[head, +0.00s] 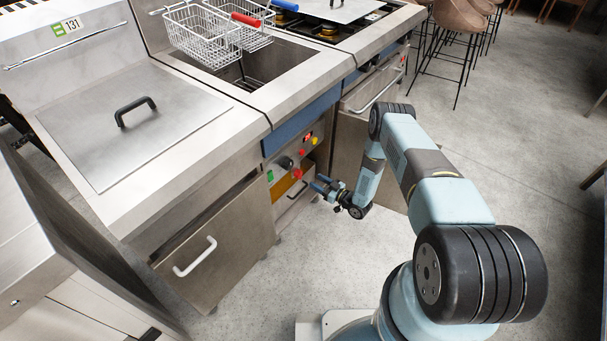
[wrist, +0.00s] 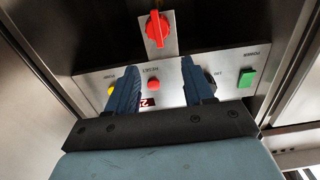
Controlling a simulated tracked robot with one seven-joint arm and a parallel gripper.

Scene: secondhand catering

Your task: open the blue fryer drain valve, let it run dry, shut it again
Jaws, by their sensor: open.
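The fryer with a blue front band (head: 327,106) stands in the middle of the head view, its lower cabinet open. A red valve knob (wrist: 157,30) sits on a small metal plate in the wrist view, its grip roughly upright there. In the head view the red knob (head: 297,173) is low on the front, left of my gripper. My gripper (head: 318,184) is open and empty at the cabinet opening. Its two blue fingers (wrist: 162,88) reach over the control panel, apart from the knob.
The panel has a green switch (wrist: 247,78), a red button (wrist: 154,85), a yellow button and a black knob. A left cabinet door (head: 222,250) and a right door (head: 348,150) flank the opening. Wire baskets (head: 203,38) sit above. Floor (head: 245,312) is clear in front.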

